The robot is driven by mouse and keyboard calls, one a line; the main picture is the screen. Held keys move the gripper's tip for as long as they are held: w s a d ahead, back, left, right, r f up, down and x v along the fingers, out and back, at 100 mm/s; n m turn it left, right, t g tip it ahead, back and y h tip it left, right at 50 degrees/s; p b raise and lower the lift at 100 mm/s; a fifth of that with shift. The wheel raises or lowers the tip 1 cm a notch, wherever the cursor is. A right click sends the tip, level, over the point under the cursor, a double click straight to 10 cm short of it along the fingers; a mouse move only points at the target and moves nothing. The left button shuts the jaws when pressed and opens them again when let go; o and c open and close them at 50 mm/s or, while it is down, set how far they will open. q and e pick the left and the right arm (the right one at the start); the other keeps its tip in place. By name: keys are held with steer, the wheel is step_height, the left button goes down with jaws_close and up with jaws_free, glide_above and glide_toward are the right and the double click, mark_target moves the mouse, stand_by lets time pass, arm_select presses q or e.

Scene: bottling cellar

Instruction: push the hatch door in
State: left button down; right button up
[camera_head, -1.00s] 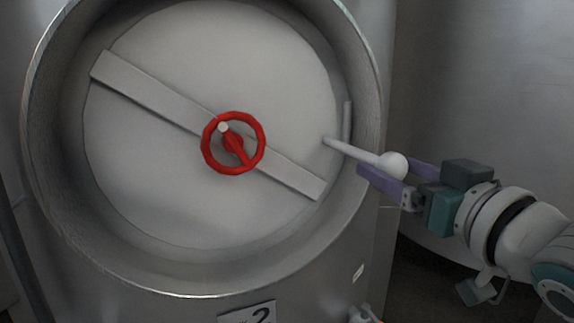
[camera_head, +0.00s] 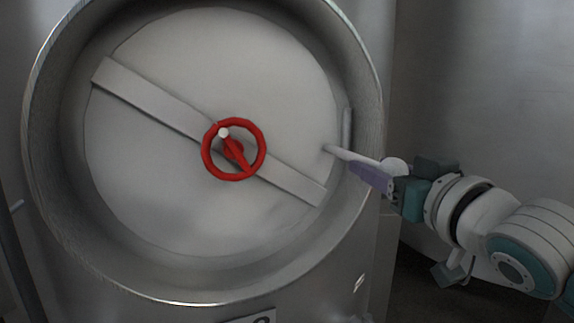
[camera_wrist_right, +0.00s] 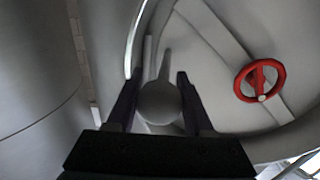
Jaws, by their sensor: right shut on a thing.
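The hatch door (camera_head: 150,170) is a round pale disc sitting inside a deep metal collar, with a diagonal bar (camera_head: 150,95) across it. A red handwheel (camera_head: 262,150) is at its middle; it also shows in the right wrist view (camera_wrist_right: 278,72). A pale handle rod (camera_head: 345,153) sticks out from the door's right edge and ends in a ball knob (camera_head: 394,164). My right gripper (camera_head: 372,174) is shut on the handle; in the wrist view its dark fingers flank the knob (camera_wrist_right: 160,102). The fingers partly hide the rod and knob. My left gripper is not in view.
The metal collar (camera_head: 362,190) rings the door and stands out beyond it, close to my right fingers. A vertical bar (camera_head: 347,128) stands by the collar's inner right side. A curved tank wall (camera_head: 480,90) lies to the right.

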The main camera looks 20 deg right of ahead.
jaws_close()
stand_by(0.5)
